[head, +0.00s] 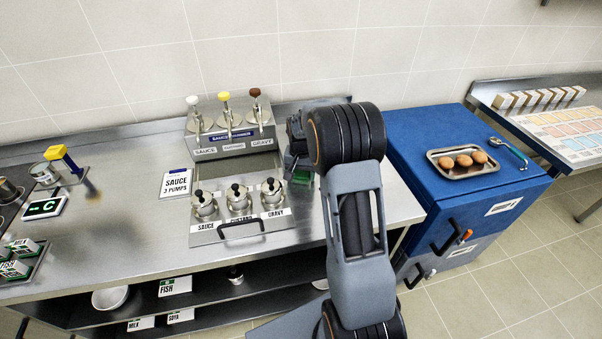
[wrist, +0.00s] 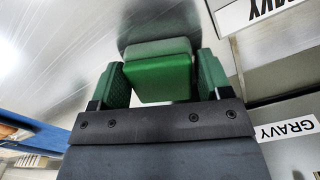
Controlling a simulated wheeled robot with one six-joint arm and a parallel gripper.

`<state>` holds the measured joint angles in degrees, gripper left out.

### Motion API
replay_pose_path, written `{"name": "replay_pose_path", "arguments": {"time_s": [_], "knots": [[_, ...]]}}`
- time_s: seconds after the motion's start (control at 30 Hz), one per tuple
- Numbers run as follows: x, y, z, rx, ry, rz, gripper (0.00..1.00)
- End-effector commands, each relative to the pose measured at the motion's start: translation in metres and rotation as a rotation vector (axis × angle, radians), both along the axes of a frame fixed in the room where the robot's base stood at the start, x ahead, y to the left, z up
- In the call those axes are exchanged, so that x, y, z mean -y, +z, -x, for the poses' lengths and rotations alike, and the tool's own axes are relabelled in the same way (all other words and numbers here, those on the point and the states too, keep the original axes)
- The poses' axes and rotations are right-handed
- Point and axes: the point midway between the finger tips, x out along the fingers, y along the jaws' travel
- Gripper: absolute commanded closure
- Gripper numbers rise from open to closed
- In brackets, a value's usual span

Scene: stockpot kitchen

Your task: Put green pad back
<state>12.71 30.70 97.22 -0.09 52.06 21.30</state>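The green pad (wrist: 162,72) is a bright green block that sits between the two dark green fingers of my gripper (wrist: 160,80) in the wrist view. In the head view, my gripper (head: 302,172) is at the right end of the sauce station, over the steel counter, and is partly hidden by my arm. A small green patch shows there; I cannot tell pad from fingers in it. I cannot tell whether the pad touches the counter.
The sauce station (head: 230,148), with several pumps and lidded pots, stands just left of my gripper. A sign (head: 177,183) reads "SAUCE 3 PUMPS". A blue cabinet (head: 420,125) at right bears a tray (head: 436,163) of brown round items. The steel counter (head: 130,225) has free room at left.

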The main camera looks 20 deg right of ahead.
Motion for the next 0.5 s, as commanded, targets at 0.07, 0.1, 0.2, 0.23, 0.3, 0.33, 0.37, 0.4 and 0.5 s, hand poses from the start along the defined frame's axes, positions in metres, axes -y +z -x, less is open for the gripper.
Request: {"name": "replay_pose_path", "arguments": {"time_s": [0.07, 0.1, 0.2, 0.23, 0.3, 0.33, 0.37, 0.4, 0.5], "knots": [[0.0000, 0.0002, 0.0000, 0.000, 0.000, 0.000, 0.21], [0.0000, 0.0003, 0.0000, 0.000, 0.000, 0.000, 0.17], [0.0000, 0.0003, 0.0000, 0.000, 0.000, 0.000, 0.12], [0.0000, 0.0003, 0.0000, 0.000, 0.000, 0.000, 0.12], [0.0000, 0.0004, 0.0000, 0.000, 0.000, 0.000, 0.12], [-0.0001, 0.0004, 0.0001, 0.000, 0.000, 0.000, 0.12], [0.0000, 0.0006, 0.0000, 0.000, 0.000, 0.000, 0.12], [0.0000, 0.0016, 0.0000, 0.000, 0.000, 0.000, 0.12], [0.0001, 0.0073, -0.0003, 0.001, 0.000, 0.001, 0.12]]}}
